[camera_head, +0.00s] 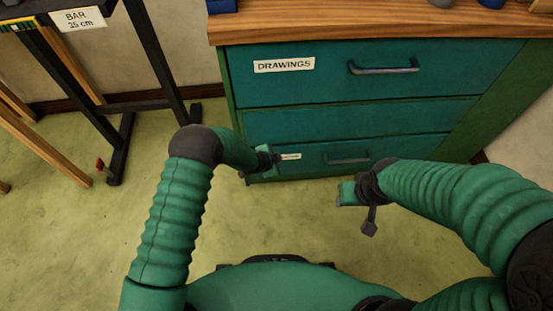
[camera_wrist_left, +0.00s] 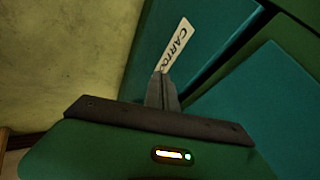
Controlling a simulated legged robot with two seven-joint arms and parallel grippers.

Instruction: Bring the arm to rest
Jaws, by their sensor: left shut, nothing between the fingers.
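My left gripper (camera_head: 268,162) hangs in front of the teal drawer cabinet, near its lower drawer with a small white label. In the left wrist view its two dark fingers (camera_wrist_left: 160,92) are together with nothing between them, and a label reading "CARTOO..." (camera_wrist_left: 176,47) shows just past the tips, partly hidden. I cannot tell whether the fingers touch the drawer front.
The cabinet's top drawer (camera_head: 335,72), marked "DRAWINGS", and the lower drawer (camera_head: 365,153) look closed. A wooden worktop (camera_head: 380,22) lies above. A black stand (camera_head: 155,55) with a "BAR 25 cm" sign (camera_head: 79,19) is at left. Green floor (camera_head: 60,240) is open at lower left.

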